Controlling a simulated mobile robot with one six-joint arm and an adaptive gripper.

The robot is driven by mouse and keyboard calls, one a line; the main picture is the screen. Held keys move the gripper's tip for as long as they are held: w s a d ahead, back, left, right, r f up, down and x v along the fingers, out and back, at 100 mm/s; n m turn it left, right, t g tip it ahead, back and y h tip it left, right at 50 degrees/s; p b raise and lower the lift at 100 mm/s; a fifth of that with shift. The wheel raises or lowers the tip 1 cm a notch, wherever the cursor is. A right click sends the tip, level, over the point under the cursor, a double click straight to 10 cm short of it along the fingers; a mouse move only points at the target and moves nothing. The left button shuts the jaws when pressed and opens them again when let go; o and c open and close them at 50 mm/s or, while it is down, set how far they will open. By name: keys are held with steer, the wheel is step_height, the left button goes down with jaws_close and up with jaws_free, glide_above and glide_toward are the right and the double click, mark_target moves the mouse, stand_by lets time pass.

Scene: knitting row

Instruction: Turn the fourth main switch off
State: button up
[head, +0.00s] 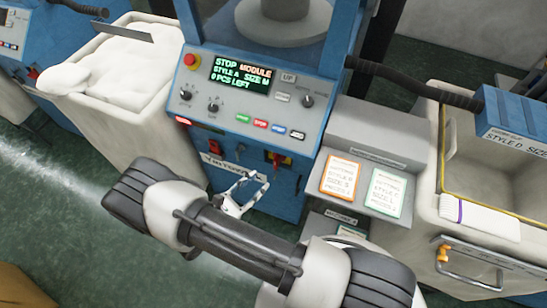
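A blue knitting machine with a grey control panel (235,110) stands in the middle of the head view. My gripper (258,178) is in front of the blue front, below and left of this switch. Its two light fingers are spread apart with nothing seen between them. It appears apart from the switch, though depth is hard to judge.
The display (240,76) reads STOP. A red emergency button (192,60) is at the panel's upper left. A bin with white cloth (118,70) stands left, a grey shelf with cards (375,140) right, and another bin (425,215) far right. Green floor is open at lower left.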

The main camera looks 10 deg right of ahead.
mark_target(275, 162)
step_height(275, 162, down, 8)
steer(key=s+a+n+t+y+p, duration=0.1)
steer(key=s+n+t+y, duration=0.2)
steer(key=n+t, duration=0.25)
steer(key=shift+n, duration=0.45)
steer(key=x, duration=0.5)
steer(key=b+x, duration=0.1)
steer(key=x, duration=0.5)
steer(key=f+x, duration=0.1)
steer(key=x, duration=0.5)
steer(key=shift+w+b, duration=0.3)
jaws_close()
